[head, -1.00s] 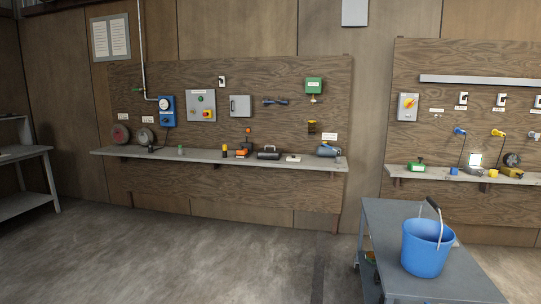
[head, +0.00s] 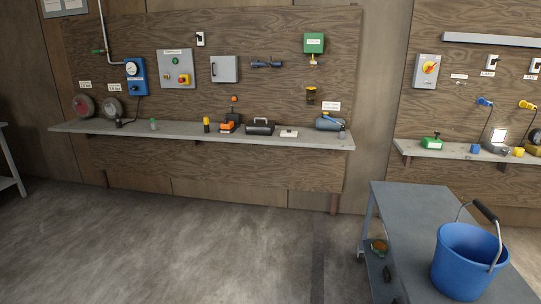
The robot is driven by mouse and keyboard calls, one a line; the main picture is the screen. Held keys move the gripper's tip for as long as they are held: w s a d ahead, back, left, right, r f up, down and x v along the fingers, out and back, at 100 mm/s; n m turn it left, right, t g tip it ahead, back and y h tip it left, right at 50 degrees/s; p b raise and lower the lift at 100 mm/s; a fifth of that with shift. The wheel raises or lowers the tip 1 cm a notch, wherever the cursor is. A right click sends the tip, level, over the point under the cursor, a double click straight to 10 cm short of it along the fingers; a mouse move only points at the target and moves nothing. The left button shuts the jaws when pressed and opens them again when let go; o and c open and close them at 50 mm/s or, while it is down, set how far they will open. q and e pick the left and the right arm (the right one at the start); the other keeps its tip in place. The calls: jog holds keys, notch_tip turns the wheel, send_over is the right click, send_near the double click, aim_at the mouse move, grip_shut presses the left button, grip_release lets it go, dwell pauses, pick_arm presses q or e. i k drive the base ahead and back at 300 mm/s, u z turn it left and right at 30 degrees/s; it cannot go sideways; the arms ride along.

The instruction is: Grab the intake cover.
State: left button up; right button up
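I cannot tell for sure which thing is the intake cover; the labels are too small to read. Two round items stand at the left end of the long wall shelf (head: 225,141), a red-faced disc (head: 84,107) and a grey-faced disc (head: 112,108), each below a small label. A grey-blue cylindrical item (head: 329,122) lies at that shelf's right end. A dark round item with orange and green (head: 379,247) sits on the lower shelf of the cart. Neither of my grippers is in view.
A grey cart (head: 412,205) stands at the front right, with a blue bucket (head: 467,262) on top. A second wall shelf (head: 455,152) holds a green item (head: 432,143) and several plugs. Open concrete floor (head: 190,235) lies before the left shelf.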

aim_at(258, 123)
jog(key=z, duration=0.35)
jog(key=i, duration=4.55)
jog(key=z, duration=0.05)
